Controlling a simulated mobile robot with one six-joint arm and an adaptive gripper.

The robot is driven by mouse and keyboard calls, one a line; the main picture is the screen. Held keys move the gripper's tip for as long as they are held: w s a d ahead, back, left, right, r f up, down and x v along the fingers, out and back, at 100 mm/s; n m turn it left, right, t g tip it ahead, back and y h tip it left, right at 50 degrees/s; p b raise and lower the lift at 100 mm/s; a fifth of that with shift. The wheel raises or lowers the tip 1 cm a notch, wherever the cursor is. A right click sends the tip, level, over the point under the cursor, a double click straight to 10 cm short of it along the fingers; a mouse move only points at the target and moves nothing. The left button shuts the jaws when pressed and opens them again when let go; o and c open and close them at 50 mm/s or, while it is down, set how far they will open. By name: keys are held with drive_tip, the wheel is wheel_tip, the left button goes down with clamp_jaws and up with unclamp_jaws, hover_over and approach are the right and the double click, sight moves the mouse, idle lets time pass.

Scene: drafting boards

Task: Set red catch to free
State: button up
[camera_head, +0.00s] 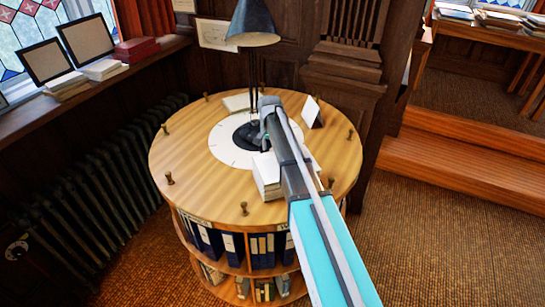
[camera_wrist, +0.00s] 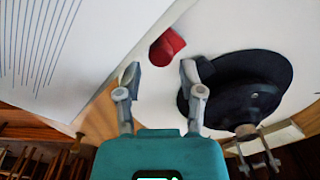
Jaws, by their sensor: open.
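The red catch (camera_wrist: 167,47) shows in the wrist view as a small red piece on a pale surface, just beyond my fingertips. I cannot read which setting it is at. My gripper (camera_wrist: 161,74) is open, with its two fingers apart and nothing between them. The catch lies ahead of the gap, and I see no contact. In the head view my arm reaches over the round wooden table (camera_head: 190,135), and the arm hides the catch and fingertips.
A dark round base (camera_wrist: 235,92) stands close to the right finger. A lined sheet (camera_wrist: 45,45) is at left. In the head view, a lamp (camera_head: 252,25), a white stack (camera_head: 266,178) and a tilted card (camera_head: 311,112) stand around my arm. Brass posts (camera_head: 169,178) ring the table edge.

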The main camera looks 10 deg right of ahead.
drive_tip(key=shift+f+b, duration=1.1)
drive_tip(key=shift+f, duration=0.25)
clamp_jaws()
